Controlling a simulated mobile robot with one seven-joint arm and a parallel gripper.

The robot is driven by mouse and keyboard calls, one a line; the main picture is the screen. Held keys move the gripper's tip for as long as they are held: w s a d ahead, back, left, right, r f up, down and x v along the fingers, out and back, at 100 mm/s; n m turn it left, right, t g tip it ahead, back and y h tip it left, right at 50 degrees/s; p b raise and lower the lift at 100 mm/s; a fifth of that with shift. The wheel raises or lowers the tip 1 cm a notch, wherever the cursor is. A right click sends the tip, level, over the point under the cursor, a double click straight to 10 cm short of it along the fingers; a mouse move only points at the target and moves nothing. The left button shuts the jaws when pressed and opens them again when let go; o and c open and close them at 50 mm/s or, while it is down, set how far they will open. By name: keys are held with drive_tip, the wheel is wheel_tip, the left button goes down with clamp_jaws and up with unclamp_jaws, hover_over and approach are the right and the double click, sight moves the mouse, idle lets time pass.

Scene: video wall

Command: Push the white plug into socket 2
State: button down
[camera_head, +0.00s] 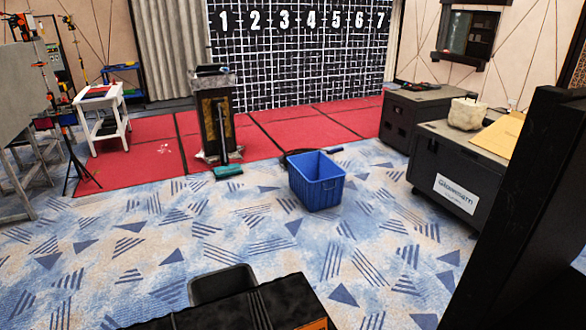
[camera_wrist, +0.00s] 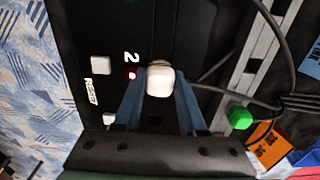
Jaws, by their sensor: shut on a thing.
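In the wrist view, my gripper (camera_wrist: 160,85) has its two blue fingers closed on the sides of the white plug (camera_wrist: 160,80). The plug is a white block with rounded corners, seen from its back. It stands in front of a black panel (camera_wrist: 110,25), beside a white digit 2 and a small lit red light (camera_wrist: 132,76). Socket 2 itself is hidden behind the plug and fingers. I cannot tell whether the plug touches the socket or how deep it sits. My gripper does not show in the head view.
Left on the panel are a white square (camera_wrist: 100,65) and small white lettering. In the head view, a blue crate (camera_head: 318,188) stands on the carpet before dark cases (camera_head: 425,170).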

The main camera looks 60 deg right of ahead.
drive_tip(key=shift+f, duration=0.3)
unclamp_jaws()
idle(0.3)
drive_tip(key=shift+r, duration=0.1)
drive_tip(key=shift+r+p, duration=3.4)
drive_tip(key=shift+p, duration=0.15)
